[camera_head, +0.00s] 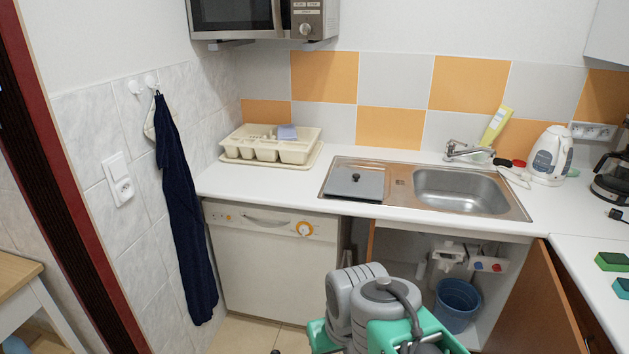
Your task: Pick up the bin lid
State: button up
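A flat grey square lid (355,183) with a small dark knob on top lies on the left, drainboard side of the steel sink. It looks like the bin lid. A blue bin (457,303) stands in the open cupboard under the sink, and its top looks uncovered. Grey and green parts of my own arm show at the bottom centre, in front of the cupboard and well below the lid. I cannot make out my gripper's fingers, and nothing touches the lid.
The steel sink (517,205) has its basin right of the lid. A cream dish rack (269,146) stands left on the white counter. A kettle (550,156) and coffee maker (611,180) stand right. The brown cupboard door (535,315) hangs open at lower right.

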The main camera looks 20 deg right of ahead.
aim_at(345, 182)
jog(key=u, duration=0.3)
jog(key=i, duration=1.1)
jog(key=u, duration=0.1)
